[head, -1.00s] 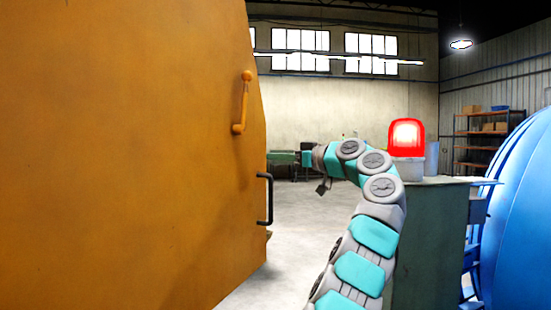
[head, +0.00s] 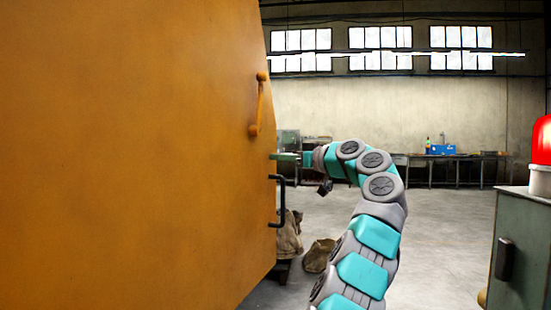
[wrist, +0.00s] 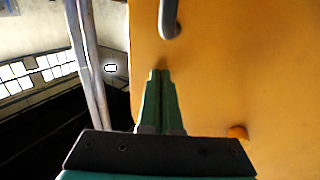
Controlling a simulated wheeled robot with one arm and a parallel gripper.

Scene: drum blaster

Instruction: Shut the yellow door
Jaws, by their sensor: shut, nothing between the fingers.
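The yellow door (head: 120,150) is a large orange-yellow panel that fills the left of the head view. It carries an orange lever handle (head: 257,105) and a dark bar handle (head: 280,200) near its right edge. My gripper (head: 275,156) is shut and empty beside that edge, between the heights of the two handles. In the wrist view, the green fingers (wrist: 158,75) are together in front of the door surface (wrist: 260,70), just below the end of a grey handle (wrist: 170,20). I cannot tell whether the fingertips touch the door.
A green cabinet (head: 520,250) with a red lamp (head: 542,140) stands at the right. Sacks (head: 290,235) lie on the floor behind the door's edge. A workbench (head: 450,165) runs along the back wall. The floor (head: 430,240) in the middle is clear.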

